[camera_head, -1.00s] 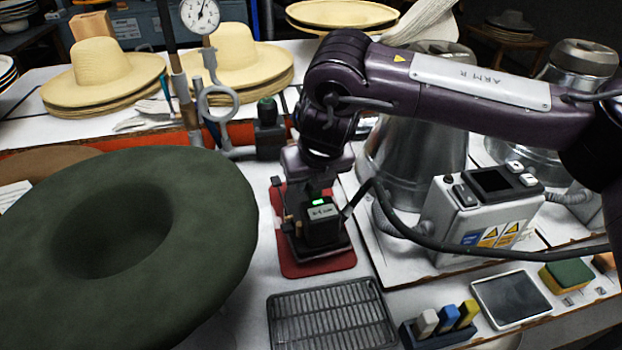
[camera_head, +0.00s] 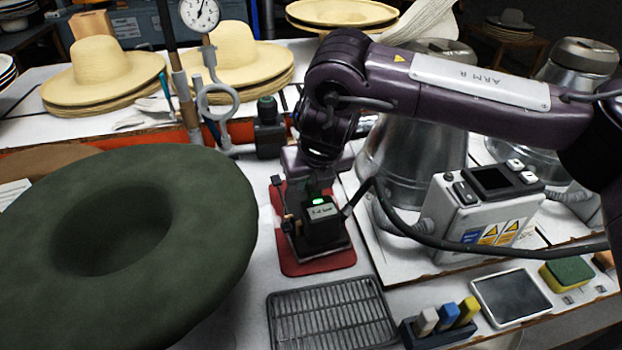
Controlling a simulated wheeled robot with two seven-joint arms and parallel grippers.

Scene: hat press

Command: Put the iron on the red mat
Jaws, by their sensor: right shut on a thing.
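The iron (camera_head: 322,237), dark with a flat base, is over the front and middle of the red mat (camera_head: 290,267). Its base looks level and at or very near the mat surface; I cannot tell whether it touches. My right gripper (camera_head: 318,208) comes down from above and is shut on the iron; its fingers are mostly hidden against the dark body. Red mat shows at the left and front of the iron. My left gripper is not in view.
A large dark green hat (camera_head: 215,215) fills the left. A metal rack (camera_head: 330,315) lies in front of the mat. A control box (camera_head: 480,215) and a metal cone (camera_head: 400,160) stand to the right. A dark cable (camera_head: 430,242) runs from the iron's side to the right.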

